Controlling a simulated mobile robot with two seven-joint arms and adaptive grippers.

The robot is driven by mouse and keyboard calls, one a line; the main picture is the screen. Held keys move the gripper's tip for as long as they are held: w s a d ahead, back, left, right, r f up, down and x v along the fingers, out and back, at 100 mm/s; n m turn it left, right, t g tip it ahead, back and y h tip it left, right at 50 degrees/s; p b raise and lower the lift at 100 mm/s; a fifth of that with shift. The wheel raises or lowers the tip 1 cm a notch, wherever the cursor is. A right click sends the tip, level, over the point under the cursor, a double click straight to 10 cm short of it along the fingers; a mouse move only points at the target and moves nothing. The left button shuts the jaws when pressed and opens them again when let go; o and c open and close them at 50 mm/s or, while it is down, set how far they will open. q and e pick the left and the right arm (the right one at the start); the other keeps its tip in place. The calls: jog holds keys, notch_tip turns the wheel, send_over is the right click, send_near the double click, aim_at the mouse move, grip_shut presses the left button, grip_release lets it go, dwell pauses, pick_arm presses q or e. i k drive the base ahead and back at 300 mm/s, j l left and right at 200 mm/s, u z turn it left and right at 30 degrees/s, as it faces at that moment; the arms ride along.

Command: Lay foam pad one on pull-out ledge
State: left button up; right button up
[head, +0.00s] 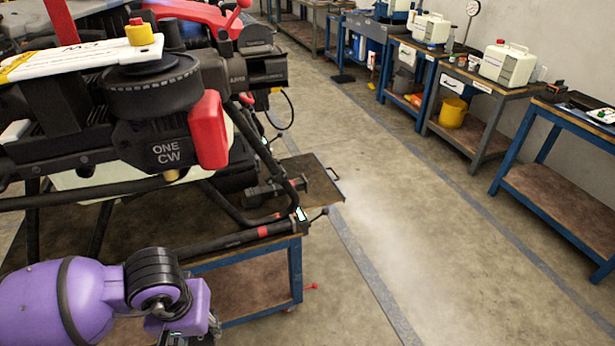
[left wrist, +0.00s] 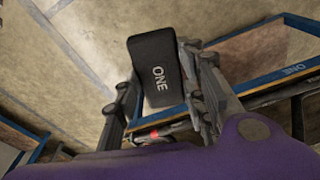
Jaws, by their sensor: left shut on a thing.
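Foam pad one is a black block with "ONE" in white (left wrist: 158,58). In the left wrist view it sits between the fingers of my left gripper (left wrist: 160,88), which is shut on it. In the head view my left gripper (head: 188,326) is at the bottom edge, partly cut off, and the pad cannot be made out. The pull-out ledge (head: 318,182) is a flat brown board with a dark handle, sticking out from the bench beyond the drone. It lies above and to the right of my gripper in the picture, and its top looks bare. My right gripper is not in view.
The large drone (head: 150,110) with rotor arms marked "ONE CW" fills the left. Its landing legs and tubes stand close to the ledge. The blue-framed bench (head: 245,262) is beneath. The floor to the right is open, with side benches (head: 480,90) along the wall.

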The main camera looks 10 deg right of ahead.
aim_at(310, 186)
jog(key=i+l, duration=0.1)
jog(key=l, duration=0.25)
jog(key=i+l+u, duration=0.1)
jog(key=l, duration=0.25)
jog(key=i+l, duration=0.15)
jog(key=l, duration=0.2)
jog(key=i+l+u, duration=0.1)
jog(key=l, duration=0.3)
jog(key=i+l, duration=0.1)
jog(key=l, duration=0.25)
jog(key=i+l+u, duration=0.1)
jog(key=i+l, duration=0.2)
jog(key=i+l+u, duration=0.1)
jog(key=i+l, duration=0.15)
jog(key=l, duration=0.25)
jog(key=i+l, duration=0.25)
jog(key=l, duration=0.15)
jog(key=i+l+u, duration=0.15)
jog(key=l, duration=0.25)
jog(key=i+l, duration=0.5)
jog(key=i, duration=0.25)
jog(key=i+j, duration=0.2)
